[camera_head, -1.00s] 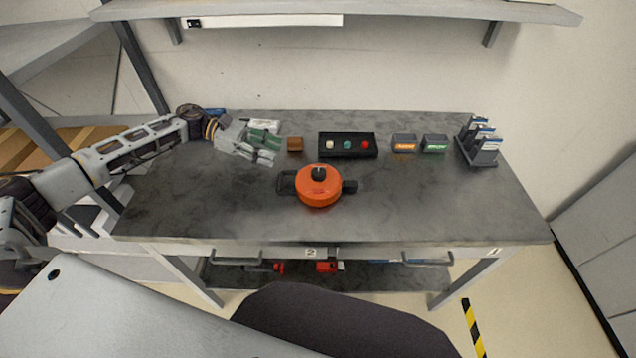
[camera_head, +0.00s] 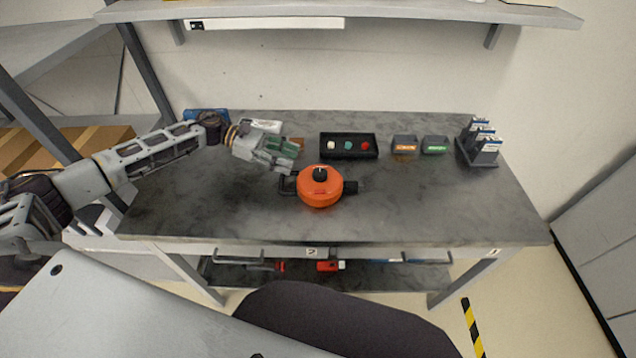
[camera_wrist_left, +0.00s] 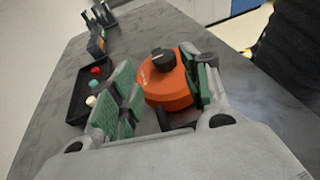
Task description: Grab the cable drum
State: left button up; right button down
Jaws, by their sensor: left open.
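The cable drum is an orange round body (camera_head: 320,187) with a black knob on top and black parts at both sides. It sits on the grey workbench (camera_head: 430,210), near the middle. My left gripper (camera_head: 287,160) is open just up and left of the drum in the head view. In the left wrist view, the drum (camera_wrist_left: 167,88) shows between and beyond the green-padded fingers of my left gripper (camera_wrist_left: 160,95). The right finger overlaps the drum's edge there; I cannot tell whether it touches. My right gripper is not in view.
Behind the drum is a black tray (camera_head: 348,154) with several coloured pieces. Two small labelled bins (camera_head: 435,145) and a dark rack (camera_head: 482,155) stand to the right. A brown block (camera_head: 297,141) is partly hidden behind my left gripper. The bench's front right is clear.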

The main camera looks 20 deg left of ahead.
aim_at(318, 172)
pick_arm(q)
jog(key=x, duration=0.3)
jog(key=shift+d+p, duration=0.1)
jog(key=shift+p, duration=0.2)
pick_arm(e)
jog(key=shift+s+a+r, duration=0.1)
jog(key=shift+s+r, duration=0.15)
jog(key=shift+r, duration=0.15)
pick_arm(q)
jog(key=shift+d, duration=0.1)
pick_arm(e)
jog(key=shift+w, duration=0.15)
